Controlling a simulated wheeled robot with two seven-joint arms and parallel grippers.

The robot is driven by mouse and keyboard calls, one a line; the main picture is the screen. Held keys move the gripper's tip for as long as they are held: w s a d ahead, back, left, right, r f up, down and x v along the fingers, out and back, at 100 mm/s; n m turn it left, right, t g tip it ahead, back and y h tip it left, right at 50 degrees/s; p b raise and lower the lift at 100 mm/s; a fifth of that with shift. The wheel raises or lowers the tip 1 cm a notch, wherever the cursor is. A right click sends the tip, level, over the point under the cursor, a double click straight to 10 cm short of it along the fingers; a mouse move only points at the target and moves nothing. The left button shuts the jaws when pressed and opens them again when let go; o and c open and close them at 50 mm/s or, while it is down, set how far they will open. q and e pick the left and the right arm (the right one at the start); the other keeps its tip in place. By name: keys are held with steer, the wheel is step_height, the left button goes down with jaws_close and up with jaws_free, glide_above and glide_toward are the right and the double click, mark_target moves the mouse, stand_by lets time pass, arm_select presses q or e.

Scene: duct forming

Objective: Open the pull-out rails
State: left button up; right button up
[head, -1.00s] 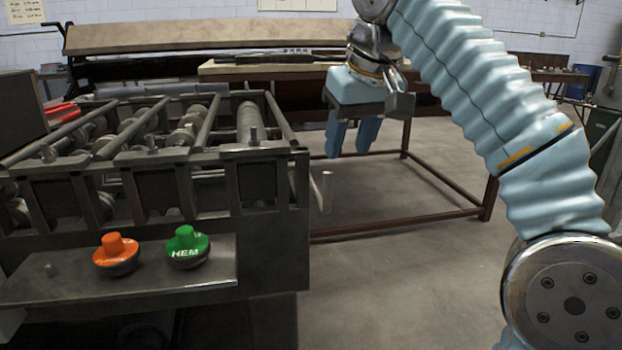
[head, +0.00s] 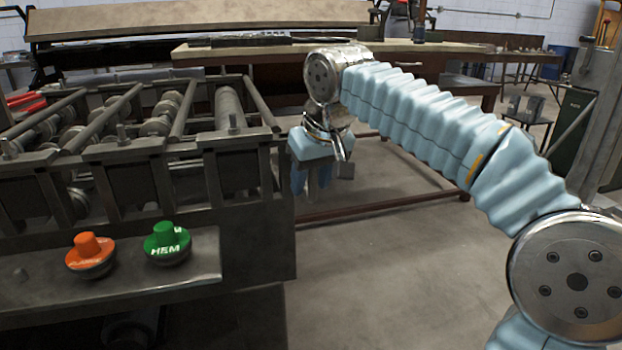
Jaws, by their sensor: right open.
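The roll-forming machine (head: 245,215) stands at the left in the head view, with dark rails and rollers on top. An upright grey rod (head: 313,186), apparently a pull handle, shows at its right side. My right gripper (head: 309,180) points down at this rod, with its blue fingers open. The rod appears to lie between or just in front of the fingers; I cannot tell whether they touch. The wrist and fingers partly hide this area. My left gripper is out of view.
An orange knob (head: 90,255) and a green knob (head: 167,243) marked HEM sit on the machine's front shelf. A long table (head: 400,52) with a reddish-brown lower frame stands behind.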

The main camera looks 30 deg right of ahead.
steer(key=shift+w+f, duration=0.1)
steer(key=shift+f, duration=0.05)
steer(key=shift+c, duration=0.2)
jaws_close()
steer(key=shift+d, duration=0.1)
